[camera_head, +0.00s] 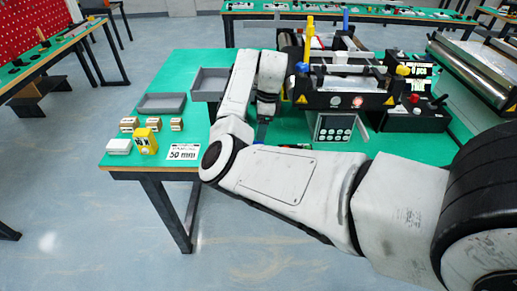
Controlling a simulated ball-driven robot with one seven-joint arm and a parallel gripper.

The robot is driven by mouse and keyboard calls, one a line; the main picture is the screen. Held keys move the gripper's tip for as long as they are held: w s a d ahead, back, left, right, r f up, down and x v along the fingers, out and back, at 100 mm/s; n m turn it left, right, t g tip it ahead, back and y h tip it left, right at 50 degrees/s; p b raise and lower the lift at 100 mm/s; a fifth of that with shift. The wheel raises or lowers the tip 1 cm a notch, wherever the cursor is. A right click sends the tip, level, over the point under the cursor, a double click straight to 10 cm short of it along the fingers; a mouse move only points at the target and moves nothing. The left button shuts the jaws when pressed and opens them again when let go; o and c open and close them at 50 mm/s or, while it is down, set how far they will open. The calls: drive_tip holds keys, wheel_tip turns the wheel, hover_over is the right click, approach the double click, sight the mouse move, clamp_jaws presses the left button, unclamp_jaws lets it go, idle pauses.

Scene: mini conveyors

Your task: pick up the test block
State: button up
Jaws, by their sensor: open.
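My arm reaches from the lower right onto the green-topped table (205,62). My gripper (262,128) points down near the front middle of the table; its fingers are small, dark and partly hidden by my arm. No thing shows between them. I cannot tell for certain which object is the test block. Small tan blocks stand at the table's left: one on the left (129,124), one in the middle (153,124) and one on the right (176,124). All are well left of my gripper. A bit of blue shows just below the gripper, mostly hidden by my arm.
A yellow device (145,141), a white box (118,147) and a "50 mm" card (183,152) lie at the front left. Two grey trays (162,103) (207,84) are behind. A mini conveyor machine (345,101) and a keypad panel (335,128) stand right of the gripper.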

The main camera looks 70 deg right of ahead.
drive_tip(key=f, duration=0.6)
drive_tip(key=w+f+p, duration=0.1)
drive_tip(key=f, duration=0.2)
drive_tip(key=shift+a+f, duration=0.1)
drive_tip(key=shift+f, duration=0.1)
drive_tip(key=shift+c, duration=0.3)
drive_tip(key=c, duration=1)
drive_tip(key=shift+r, duration=0.1)
